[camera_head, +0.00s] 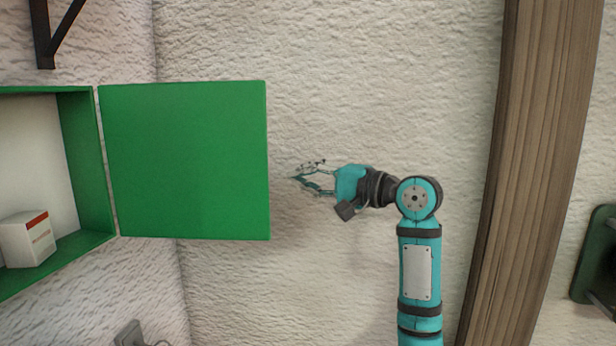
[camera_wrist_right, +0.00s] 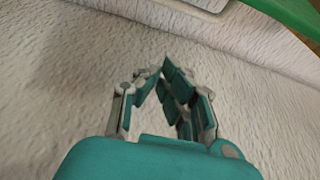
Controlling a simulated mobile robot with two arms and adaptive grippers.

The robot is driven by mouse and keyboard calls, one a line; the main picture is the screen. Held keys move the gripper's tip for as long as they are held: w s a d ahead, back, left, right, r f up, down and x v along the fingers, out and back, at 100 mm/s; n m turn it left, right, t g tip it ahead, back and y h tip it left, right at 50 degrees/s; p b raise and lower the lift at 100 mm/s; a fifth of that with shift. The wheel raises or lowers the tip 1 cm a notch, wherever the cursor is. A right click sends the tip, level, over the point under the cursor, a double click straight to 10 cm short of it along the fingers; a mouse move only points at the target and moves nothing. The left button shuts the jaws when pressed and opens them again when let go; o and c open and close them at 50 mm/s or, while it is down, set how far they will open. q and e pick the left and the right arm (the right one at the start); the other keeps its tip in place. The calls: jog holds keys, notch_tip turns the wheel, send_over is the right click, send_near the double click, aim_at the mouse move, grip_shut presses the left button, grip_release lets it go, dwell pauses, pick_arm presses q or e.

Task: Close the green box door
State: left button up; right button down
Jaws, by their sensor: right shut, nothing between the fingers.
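The green box (camera_head: 82,150) is on the left in the head view, its inside partly showing. Its flat green door (camera_head: 185,160) stands open, swung out to the right from the box's right edge. My right gripper (camera_head: 296,177) is just right of the door's free edge, apart from it in the picture, pointing left. It is shut and empty; its fingers also show in the right wrist view (camera_wrist_right: 165,65). A green strip (camera_wrist_right: 290,15) is at the top right of the wrist view; I cannot tell which part it is. My left gripper is not in view.
A white carton with a red top edge (camera_head: 28,238) stands inside the box. A dark bracket (camera_head: 45,45) is above the box. A wooden post (camera_head: 535,170) rises at the right. Rough white wall (camera_head: 330,80) lies behind my right arm.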

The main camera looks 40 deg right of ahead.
jog(key=w+a+p, duration=0.2)
jog(key=w+a, duration=0.1)
jog(key=a, duration=0.2)
jog(key=shift+w, duration=0.35)
jog(key=shift+a, duration=0.15)
